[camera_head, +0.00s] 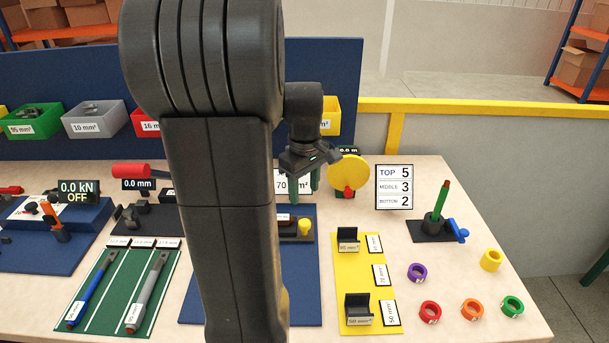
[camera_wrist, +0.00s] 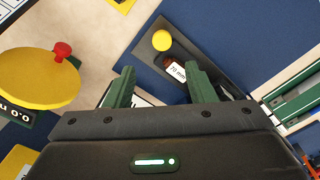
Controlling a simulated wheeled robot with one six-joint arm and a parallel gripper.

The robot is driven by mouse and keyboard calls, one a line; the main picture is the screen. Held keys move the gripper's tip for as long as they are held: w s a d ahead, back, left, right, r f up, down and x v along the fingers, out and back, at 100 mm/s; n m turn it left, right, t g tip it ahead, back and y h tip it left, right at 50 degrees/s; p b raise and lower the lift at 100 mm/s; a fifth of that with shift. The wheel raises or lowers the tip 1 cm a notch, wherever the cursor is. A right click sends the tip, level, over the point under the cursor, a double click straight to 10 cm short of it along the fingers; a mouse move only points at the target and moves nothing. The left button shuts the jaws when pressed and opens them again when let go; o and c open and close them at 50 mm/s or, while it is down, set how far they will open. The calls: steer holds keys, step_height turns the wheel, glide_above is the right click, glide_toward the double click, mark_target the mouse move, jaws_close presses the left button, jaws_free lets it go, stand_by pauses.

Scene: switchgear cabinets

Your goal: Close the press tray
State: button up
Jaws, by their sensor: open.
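A dark tray (camera_wrist: 186,48) with a yellow knob (camera_wrist: 162,40) at one end lies on the blue board in the wrist view. A reddish-brown piece with a white 70 mm² label (camera_wrist: 178,71) lies in it. In the head view the tray shows beside my arm, with its yellow knob (camera_head: 305,228) at the right end. My arm hides the rest of the press.
A yellow disc with a red knob (camera_head: 348,172) stands close right of my gripper. A sign board (camera_head: 394,187) and a post stand (camera_head: 431,232) are further right. A yellow mat (camera_head: 368,263) with holders lies in front, beside several coloured rings.

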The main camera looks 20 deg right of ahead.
mark_target(304, 224)
step_height(304, 224, up, 4)
steer(key=shift+f, duration=0.1)
stand_by(0.4)
step_height(304, 224, down, 14)
steer(key=shift+s+f, duration=0.1)
steer(key=shift+a, duration=0.3)
steer(key=shift+s+d+r, duration=0.2)
steer(key=shift+s, duration=0.5)
steer(key=shift+w+a+f, duration=0.1)
steer(key=shift+w, duration=0.1)
steer(key=shift+s+a, duration=0.1)
steer(key=shift+s, duration=0.05)
